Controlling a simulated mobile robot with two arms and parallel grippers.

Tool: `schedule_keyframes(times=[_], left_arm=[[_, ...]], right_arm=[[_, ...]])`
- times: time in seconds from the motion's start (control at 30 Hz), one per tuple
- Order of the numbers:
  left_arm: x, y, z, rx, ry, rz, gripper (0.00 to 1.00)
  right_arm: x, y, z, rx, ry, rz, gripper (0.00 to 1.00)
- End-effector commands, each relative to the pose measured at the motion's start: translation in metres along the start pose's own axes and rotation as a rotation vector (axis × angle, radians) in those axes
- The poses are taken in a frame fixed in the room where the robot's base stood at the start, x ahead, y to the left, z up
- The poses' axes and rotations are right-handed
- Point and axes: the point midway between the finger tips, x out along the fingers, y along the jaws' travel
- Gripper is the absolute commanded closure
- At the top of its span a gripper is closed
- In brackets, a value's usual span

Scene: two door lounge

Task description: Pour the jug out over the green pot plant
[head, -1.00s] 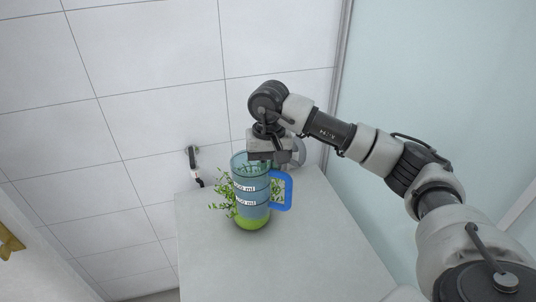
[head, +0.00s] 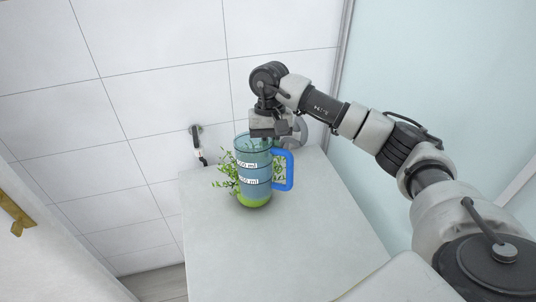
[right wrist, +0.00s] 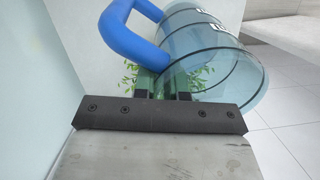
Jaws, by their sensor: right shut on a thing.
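The jug (head: 251,165) is clear blue with white measure labels and a blue handle (head: 289,170). In the head view it looks upright and overlaps the green pot plant. In the right wrist view the jug (right wrist: 225,55) shows beyond the fingers. My right gripper (head: 270,138) is shut on the jug at its rim. The green pot plant (head: 226,175) has leafy stems and a lime-green pot (head: 254,201). It is partly hidden behind the jug, and its leaves show through the clear wall. I cannot tell the gap between jug and plant. My left gripper is not in view.
The plant stands on a pale table (head: 262,250), whose near part is bare. A tiled wall (head: 150,90) with a small dark fixture (head: 196,137) is behind. A pale glass panel (head: 430,70) is at the right.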

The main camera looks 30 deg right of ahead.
Motion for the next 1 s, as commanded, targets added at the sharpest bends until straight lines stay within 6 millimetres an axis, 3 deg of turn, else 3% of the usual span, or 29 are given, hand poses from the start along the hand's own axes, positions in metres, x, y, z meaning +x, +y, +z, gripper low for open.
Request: schedule_keyframes(times=[0.4,1.0], left_arm=[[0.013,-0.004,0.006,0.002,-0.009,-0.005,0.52],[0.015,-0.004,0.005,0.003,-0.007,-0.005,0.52]], right_arm=[[0.012,0.0,-0.013,0.003,-0.11,-0.003,1.0],[0.013,0.0,-0.015,0.002,-0.132,-0.003,1.0]])
